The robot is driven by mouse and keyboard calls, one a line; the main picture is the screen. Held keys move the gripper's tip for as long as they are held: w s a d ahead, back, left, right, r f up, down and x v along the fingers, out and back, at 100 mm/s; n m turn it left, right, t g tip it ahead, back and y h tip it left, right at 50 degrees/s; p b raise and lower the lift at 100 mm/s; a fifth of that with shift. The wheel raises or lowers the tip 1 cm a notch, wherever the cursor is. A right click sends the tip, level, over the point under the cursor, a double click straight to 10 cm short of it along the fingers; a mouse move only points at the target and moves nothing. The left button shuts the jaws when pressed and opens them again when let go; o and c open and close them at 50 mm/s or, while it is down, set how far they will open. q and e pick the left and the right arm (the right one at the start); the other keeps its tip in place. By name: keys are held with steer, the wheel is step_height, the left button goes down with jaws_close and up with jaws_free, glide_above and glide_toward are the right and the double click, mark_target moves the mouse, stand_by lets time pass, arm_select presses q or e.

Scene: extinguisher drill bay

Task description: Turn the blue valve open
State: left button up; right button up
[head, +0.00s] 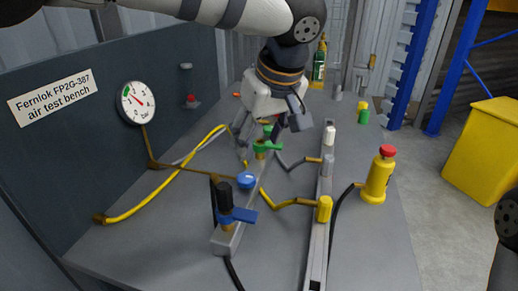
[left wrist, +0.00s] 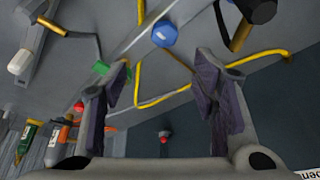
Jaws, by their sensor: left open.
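The blue valve lever (head: 238,215) sits on a brass body at the near end of a grey manifold bar, beside a black cylinder. A round blue knob (head: 247,181) is just behind it; the knob also shows in the left wrist view (left wrist: 164,34). A green valve lever (head: 268,147) is farther back on the same bar, and its green also shows in the left wrist view (left wrist: 101,68). My left gripper (head: 268,126) is open and empty, over the far part of the bar by the green lever, behind the blue lever and apart from it. My right gripper is out of view.
A panel with a round gauge (head: 137,102) stands at the left. Yellow hoses (head: 160,190) cross the bench. A yellow bin (head: 485,150) is off the bench.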

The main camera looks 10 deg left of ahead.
mark_target(246, 177)
arm_select(q)
steer(key=x, duration=0.7)
steer(key=s+x, duration=0.1)
steer(key=x, duration=0.3)
steer(key=shift+w+a+f, duration=0.1)
steer(key=shift+a+f, duration=0.1)
steer(key=shift+a, duration=0.05)
steer(key=c, duration=1.2)
